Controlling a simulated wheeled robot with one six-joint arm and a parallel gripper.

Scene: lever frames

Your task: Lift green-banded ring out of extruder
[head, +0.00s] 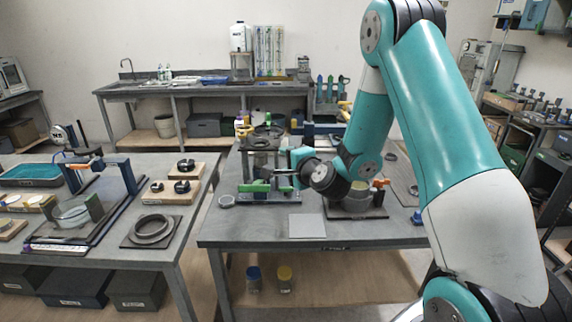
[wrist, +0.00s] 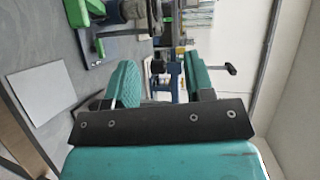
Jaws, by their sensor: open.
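The device that seems to be the extruder (head: 262,160) stands near the left side of the middle table, with grey plates on posts and a green part (head: 254,187) low at its front. Part of a device with a green part (wrist: 58,48) shows at the upper left of the wrist view. I cannot make out a green-banded ring for certain in either view. My gripper (head: 296,165) is close to the right side of the extruder in the head view. In the wrist view its two teal fingers are apart, with nothing between them (wrist: 163,84).
A clear vessel (head: 357,198) on a dark board stands to the right. The left table (head: 190,225) holds ring parts on boards.

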